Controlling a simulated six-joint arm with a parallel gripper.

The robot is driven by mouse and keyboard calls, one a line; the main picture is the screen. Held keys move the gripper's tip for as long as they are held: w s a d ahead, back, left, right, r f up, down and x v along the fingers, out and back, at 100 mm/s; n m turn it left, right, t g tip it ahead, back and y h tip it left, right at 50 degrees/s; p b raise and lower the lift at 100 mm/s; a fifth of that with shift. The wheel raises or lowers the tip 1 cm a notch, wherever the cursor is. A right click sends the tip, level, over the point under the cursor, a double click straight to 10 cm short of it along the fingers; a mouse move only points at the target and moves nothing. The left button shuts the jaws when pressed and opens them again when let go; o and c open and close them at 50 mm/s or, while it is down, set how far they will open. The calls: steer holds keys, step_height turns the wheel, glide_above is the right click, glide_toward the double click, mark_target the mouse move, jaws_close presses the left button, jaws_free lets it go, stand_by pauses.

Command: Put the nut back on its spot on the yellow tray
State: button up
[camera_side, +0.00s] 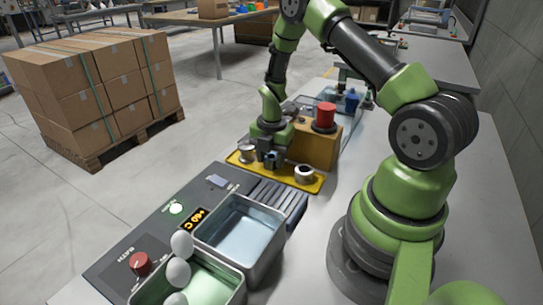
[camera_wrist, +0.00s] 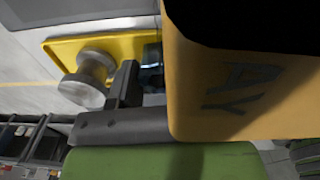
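The yellow tray (camera_side: 240,163) lies on the bench in the side view, and part of it shows in the wrist view (camera_wrist: 62,45). My gripper (camera_side: 270,162) points down low over the tray's middle. A dark blue-grey piece shows at its fingertips, also beside one finger in the wrist view (camera_wrist: 152,78); it may be the nut, but I cannot tell whether it is gripped. A silvery flanged cylinder (camera_side: 246,153) stands left of the gripper and also shows in the wrist view (camera_wrist: 88,78). A pale ring-shaped part with a dark hole (camera_side: 304,173) sits at the tray's right end.
An orange-yellow box (camera_side: 315,150) with a red button (camera_side: 326,114) stands close behind my gripper and fills the wrist view's right side (camera_wrist: 240,90). In front are a water bath (camera_side: 240,235), a control panel (camera_side: 150,235) and a green-lined bin (camera_side: 205,285) with white egg-shaped objects.

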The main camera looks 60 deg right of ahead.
steer(key=o, duration=0.5)
steer(key=shift+s+a+f, duration=0.1)
steer(key=shift+s+f, duration=0.25)
steer(key=shift+f, duration=0.2)
steer(key=shift+o, duration=0.2)
steer(key=a+r+m+t, duration=0.1)
steer(key=a+r+m, duration=0.1)
steer(key=r, duration=0.7)
steer(key=a+r+m, duration=0.2)
steer(key=r, duration=0.7)
steer(key=s+a+r+m+t+y, duration=0.2)
steer(key=s+a+r+m+t, duration=0.3)
steer(key=s+a+r+m, duration=0.8)
steer(key=s+m, duration=0.1)
steer(key=m, duration=0.5)
steer(key=shift+s+t, duration=0.2)
steer(key=shift+t, duration=0.2)
